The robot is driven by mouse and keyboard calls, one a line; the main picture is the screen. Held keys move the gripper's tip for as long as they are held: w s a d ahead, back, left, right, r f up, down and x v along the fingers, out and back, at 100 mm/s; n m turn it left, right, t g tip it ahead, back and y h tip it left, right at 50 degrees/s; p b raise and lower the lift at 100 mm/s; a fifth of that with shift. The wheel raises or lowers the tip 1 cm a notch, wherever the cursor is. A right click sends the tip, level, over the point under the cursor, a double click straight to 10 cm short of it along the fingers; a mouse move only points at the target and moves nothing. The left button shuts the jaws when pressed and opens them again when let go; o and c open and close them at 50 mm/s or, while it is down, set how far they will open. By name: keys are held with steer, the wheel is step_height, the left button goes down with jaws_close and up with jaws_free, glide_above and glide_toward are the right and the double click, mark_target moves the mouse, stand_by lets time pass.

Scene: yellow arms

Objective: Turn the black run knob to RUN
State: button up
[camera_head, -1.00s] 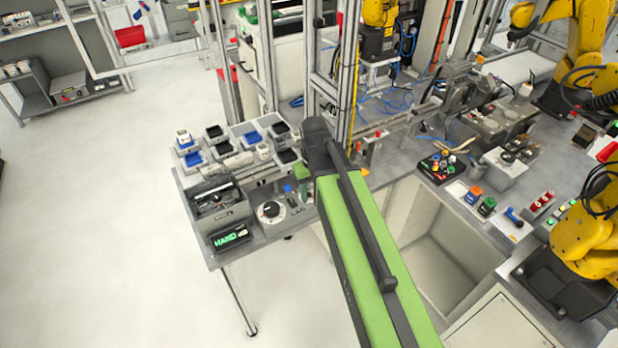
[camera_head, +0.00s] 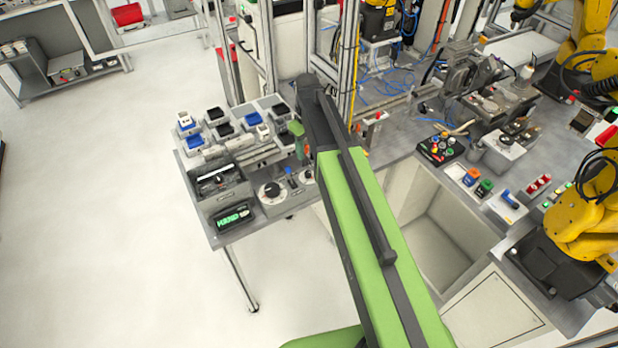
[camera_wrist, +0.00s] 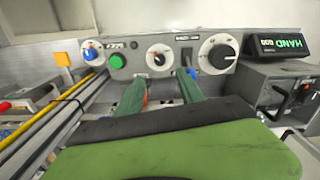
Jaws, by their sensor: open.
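A grey panel in the wrist view carries a small black knob (camera_wrist: 158,58) on a white round dial at its middle. A larger black knob (camera_wrist: 218,56) on a bigger white dial sits to the right; it also shows in the head view (camera_head: 270,190). I cannot read which is marked RUN. My gripper (camera_wrist: 160,88) is open and empty. Its two green fingers point at the panel below the small dial, one on either side of it, seemingly short of touching it. My arm hides part of the panel in the head view.
A green button (camera_wrist: 117,61) and a blue knob (camera_wrist: 90,52) sit left on the panel. A blue-tipped lever (camera_wrist: 191,74) stands near the right finger. A display (camera_wrist: 279,43) reading HAND stands at right. Small bins (camera_head: 222,130) fill the table behind.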

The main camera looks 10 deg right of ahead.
mark_target(308, 171)
step_height(308, 171, down, 11)
steer(key=b, duration=0.9)
steer(key=shift+r, duration=0.1)
jaws_close()
